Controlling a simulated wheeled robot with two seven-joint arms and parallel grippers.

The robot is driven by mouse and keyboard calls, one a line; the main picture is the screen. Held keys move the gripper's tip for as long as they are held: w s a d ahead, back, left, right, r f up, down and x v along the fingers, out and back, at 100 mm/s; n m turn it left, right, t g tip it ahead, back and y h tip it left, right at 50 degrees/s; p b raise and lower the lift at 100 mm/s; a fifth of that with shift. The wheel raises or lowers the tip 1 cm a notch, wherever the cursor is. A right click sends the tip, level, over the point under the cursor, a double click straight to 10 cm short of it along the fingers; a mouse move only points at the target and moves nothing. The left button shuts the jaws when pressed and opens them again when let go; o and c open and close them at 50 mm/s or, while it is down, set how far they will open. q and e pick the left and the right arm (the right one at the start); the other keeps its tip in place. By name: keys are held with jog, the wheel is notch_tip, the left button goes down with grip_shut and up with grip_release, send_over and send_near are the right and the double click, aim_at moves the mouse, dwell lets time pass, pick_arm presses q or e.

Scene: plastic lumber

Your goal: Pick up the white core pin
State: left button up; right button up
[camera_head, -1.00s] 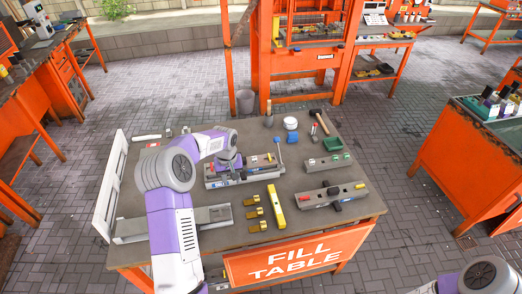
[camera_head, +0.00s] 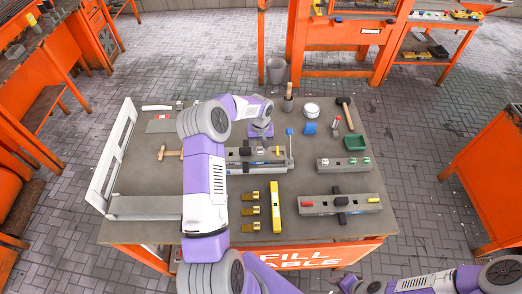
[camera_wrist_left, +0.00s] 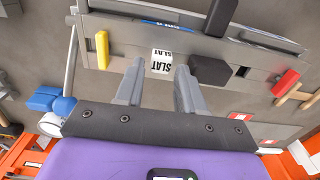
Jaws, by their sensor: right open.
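I cannot clearly pick out the white core pin. Small pale and green pins (camera_head: 352,161) stand on a short grey block (camera_head: 330,166) at the table's right, too small to tell apart. My left gripper (camera_wrist_left: 160,68) is over the grey slat mould (camera_head: 258,166), fingers apart with nothing seen between them. In the left wrist view the mould (camera_wrist_left: 225,70) has a white SLAT label (camera_wrist_left: 161,65), a yellow piece (camera_wrist_left: 102,50), a black block (camera_wrist_left: 210,70) and a red piece (camera_wrist_left: 286,83). My right gripper (camera_head: 350,285) is low at the bottom edge, its fingertips unclear.
A second grey mould (camera_head: 318,205), a yellow level (camera_head: 275,207) and brass pieces (camera_head: 250,211) lie at the front. A green tray (camera_head: 356,142), a mallet (camera_head: 345,112), a white tub (camera_head: 311,110) and a blue piece (camera_head: 310,128) stand at the back right.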

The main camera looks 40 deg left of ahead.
pick_arm(q)
jog(key=shift+s+f, duration=0.1)
jog(key=shift+f, duration=0.75)
grip_shut()
